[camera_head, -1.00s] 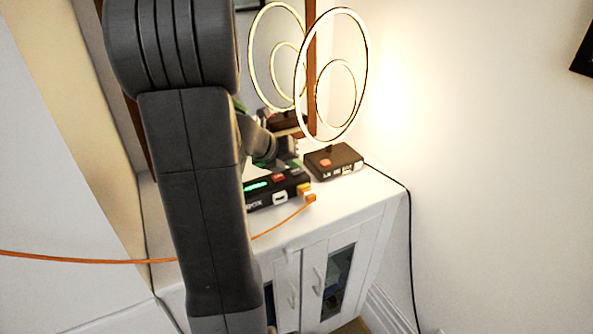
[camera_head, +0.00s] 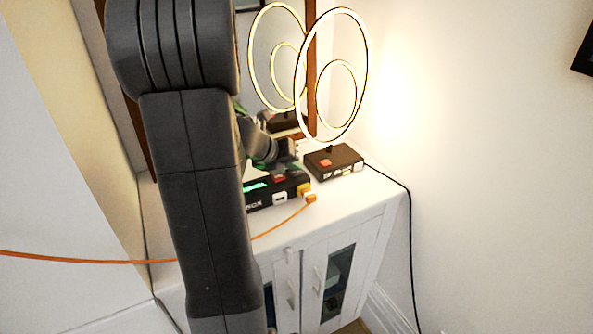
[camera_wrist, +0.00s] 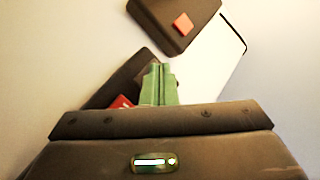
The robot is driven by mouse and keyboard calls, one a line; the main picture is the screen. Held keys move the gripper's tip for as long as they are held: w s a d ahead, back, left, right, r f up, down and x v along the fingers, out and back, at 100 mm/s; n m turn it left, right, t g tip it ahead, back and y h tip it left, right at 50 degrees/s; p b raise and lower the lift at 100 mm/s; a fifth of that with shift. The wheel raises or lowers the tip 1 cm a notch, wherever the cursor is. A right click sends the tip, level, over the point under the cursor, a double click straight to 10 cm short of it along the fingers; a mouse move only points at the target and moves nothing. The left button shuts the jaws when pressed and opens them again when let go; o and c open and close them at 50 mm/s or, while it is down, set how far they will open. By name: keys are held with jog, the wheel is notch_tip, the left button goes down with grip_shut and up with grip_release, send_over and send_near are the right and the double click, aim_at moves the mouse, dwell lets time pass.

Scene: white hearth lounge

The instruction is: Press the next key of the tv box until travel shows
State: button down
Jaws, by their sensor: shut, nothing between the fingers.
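The tv box (camera_head: 262,200) is a black box on the white cabinet, with a lit green display (camera_head: 257,187) whose word is too small to read. A red key (camera_head: 279,179) sits on its top. The arm hides the box's left part. My gripper (camera_head: 292,164) is shut and empty, just over the box's right part. In the wrist view, the green fingertips (camera_wrist: 158,84) are together in front of the dark box (camera_wrist: 123,78), with the red key (camera_wrist: 122,102) to their left. Whether they touch a key cannot be told.
A ring lamp (camera_head: 297,92) on a black base (camera_head: 335,163) with a red button stands right behind the box. An orange cable (camera_head: 285,221) plugs into the box's front right. The white cabinet (camera_head: 350,199) top is clear at right.

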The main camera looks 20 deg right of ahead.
aim_at(293, 173)
jog(key=shift+r+p, duration=0.8)
notch_tip(293, 173, up, 5)
jog(key=p, duration=0.5)
